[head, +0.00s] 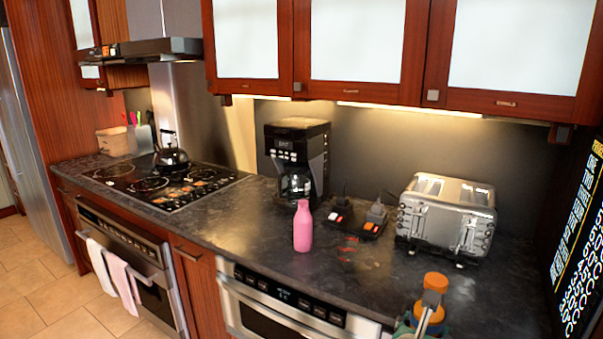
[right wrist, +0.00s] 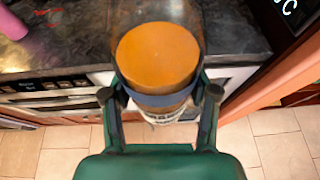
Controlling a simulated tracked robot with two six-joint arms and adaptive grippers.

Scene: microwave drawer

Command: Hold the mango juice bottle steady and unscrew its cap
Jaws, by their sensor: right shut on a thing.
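The mango juice bottle (head: 432,300) shows at the lower right of the head view, with an orange cap (head: 436,281) on top. In the right wrist view the round orange cap (right wrist: 157,57) faces the camera, and part of a pale label (right wrist: 166,117) shows below it. My right gripper (right wrist: 160,92) has one finger on each side of the bottle and is shut on it. It also shows in the head view (head: 427,318), partly hiding the lower bottle. My left gripper is not in view.
A pink bottle (head: 303,226) stands on the dark counter (head: 240,215). Behind are a coffee maker (head: 296,160), a small black tray (head: 352,226) with small items, and a silver toaster (head: 446,215). A microwave drawer (head: 285,308) sits below the counter. The middle counter front is clear.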

